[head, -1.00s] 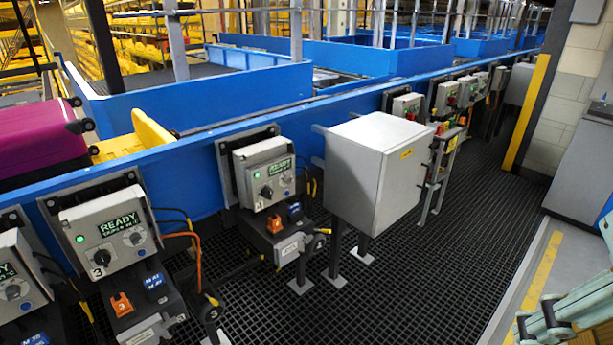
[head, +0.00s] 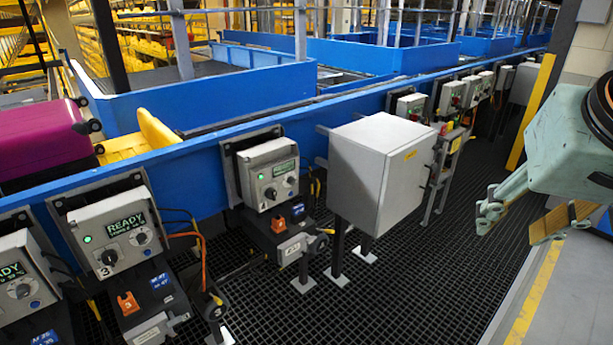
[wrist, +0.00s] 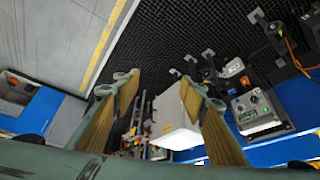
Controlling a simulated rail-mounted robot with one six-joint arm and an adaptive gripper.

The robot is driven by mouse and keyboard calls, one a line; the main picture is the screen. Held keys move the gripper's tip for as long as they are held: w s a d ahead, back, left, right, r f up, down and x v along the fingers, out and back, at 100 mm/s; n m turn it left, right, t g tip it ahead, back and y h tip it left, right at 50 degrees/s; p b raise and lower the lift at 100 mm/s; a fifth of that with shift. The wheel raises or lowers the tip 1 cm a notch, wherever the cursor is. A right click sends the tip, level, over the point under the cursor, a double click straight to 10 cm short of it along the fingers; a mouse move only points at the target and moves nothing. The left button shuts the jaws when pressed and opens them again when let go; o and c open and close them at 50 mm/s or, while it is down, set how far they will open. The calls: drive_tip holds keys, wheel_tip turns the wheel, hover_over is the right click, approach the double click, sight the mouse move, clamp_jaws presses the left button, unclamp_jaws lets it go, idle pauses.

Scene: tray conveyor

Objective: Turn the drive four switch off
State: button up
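The drive four control box (head: 268,177) is a grey box on the blue conveyor side, left of the large grey cabinet. It has a lit green lamp, a small display, and a dark rotary switch (head: 270,193) beside the number 4. The exact switch angle is too small to read. A control box beside the cabinet, apparently drive four, shows in the wrist view (wrist: 256,108). My gripper (head: 516,226) is at the right of the head view, above the walkway edge, well away from drive four. Its fingers are apart and empty, also in the wrist view (wrist: 153,74).
The large grey cabinet (head: 370,170) stands on legs between my gripper and drive four, with a small metal stand (head: 440,175) beside it. The drive three box (head: 115,235) is to the left, with orange cables.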

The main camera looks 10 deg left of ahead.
drive_tip(key=w+a+f+m+t+y+p, duration=0.1)
drive_tip(key=w+a+p, duration=0.15)
drive_tip(key=w, duration=1.05)
drive_tip(key=w+a+t+p, duration=0.15)
drive_tip(key=w+a, duration=0.25)
drive_tip(key=w, duration=0.9)
drive_tip(key=w+a+f+t+y+p, duration=0.1)
drive_tip(key=w+a+f+y, duration=0.1)
drive_tip(key=w+a+f, duration=0.5)
drive_tip(key=w+a+f+t+y+p, duration=0.1)
drive_tip(key=w+a+p, duration=0.1)
drive_tip(key=w+a, duration=0.6)
drive_tip(key=w+a+f+m+y+p, duration=0.1)
drive_tip(key=w+a+f+y+p, duration=0.2)
drive_tip(key=a+f, duration=0.4)
drive_tip(key=w+a+f+m+y, duration=0.1)
drive_tip(key=w+a+f+y, duration=0.2)
drive_tip(key=w+a+f, duration=0.3)
drive_tip(key=s+a+f+m+y+p, duration=0.1)
drive_tip(key=s+a+f+y+p, duration=0.1)
drive_tip(key=s+a+f, duration=0.3)
drive_tip(key=s+a+f+m+y+p, duration=0.1)
drive_tip(key=s+a+f+y, duration=0.2)
drive_tip(key=f, duration=0.6)
drive_tip(key=shift+s+a+f+m+p, duration=0.2)
drive_tip(key=shift+s+a+m+p, duration=0.2)
drive_tip(key=shift+s+a, duration=0.9)
